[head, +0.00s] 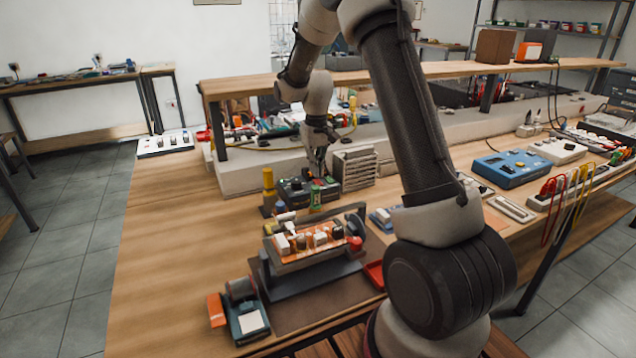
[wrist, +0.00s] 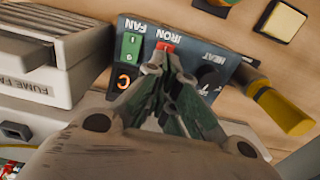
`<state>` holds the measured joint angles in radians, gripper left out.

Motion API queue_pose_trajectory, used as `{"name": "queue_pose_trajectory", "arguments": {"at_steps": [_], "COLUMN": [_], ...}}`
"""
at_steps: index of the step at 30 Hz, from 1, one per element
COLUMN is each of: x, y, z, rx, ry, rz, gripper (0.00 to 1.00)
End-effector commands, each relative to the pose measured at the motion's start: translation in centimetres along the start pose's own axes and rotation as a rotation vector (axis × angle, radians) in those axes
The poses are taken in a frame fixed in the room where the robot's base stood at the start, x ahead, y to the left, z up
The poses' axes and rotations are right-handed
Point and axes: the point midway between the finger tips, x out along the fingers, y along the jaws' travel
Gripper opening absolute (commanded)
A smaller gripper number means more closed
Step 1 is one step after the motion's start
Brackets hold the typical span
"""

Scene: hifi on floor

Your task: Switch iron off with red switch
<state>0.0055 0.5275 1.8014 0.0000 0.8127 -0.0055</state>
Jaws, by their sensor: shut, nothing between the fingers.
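A dark blue-grey control box (wrist: 185,35) with the upside-down labels FAN, IRON and HEAT fills the upper middle of the wrist view. It also shows in the head view (head: 295,197) on the bench. The red switch (wrist: 165,47) sits by the IRON label, partly covered by my fingers. My gripper (wrist: 168,62) is shut and empty, with its tips at or just over the lower part of the red switch; I cannot tell whether they touch. In the head view my gripper (head: 319,164) points down over the box. The switch's position is unclear.
A green switch (wrist: 131,46) and an orange switch (wrist: 122,77) lie left of the red one, and a dark knob (wrist: 210,76) lies right. A slatted fume fan unit (wrist: 45,65) stands close on the left. A yellow-handled object (wrist: 280,105) is on the right.

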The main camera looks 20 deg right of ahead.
Motion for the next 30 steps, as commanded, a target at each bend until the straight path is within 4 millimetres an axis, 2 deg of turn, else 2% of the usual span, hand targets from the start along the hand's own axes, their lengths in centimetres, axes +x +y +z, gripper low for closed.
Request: {"name": "queue_pose_trajectory", "arguments": {"at_steps": [30], "x": [1.3], "y": [0.0], "z": [0.0], "rx": [0.000], "ry": [0.000], "rz": [0.000], "gripper": [0.00]}}
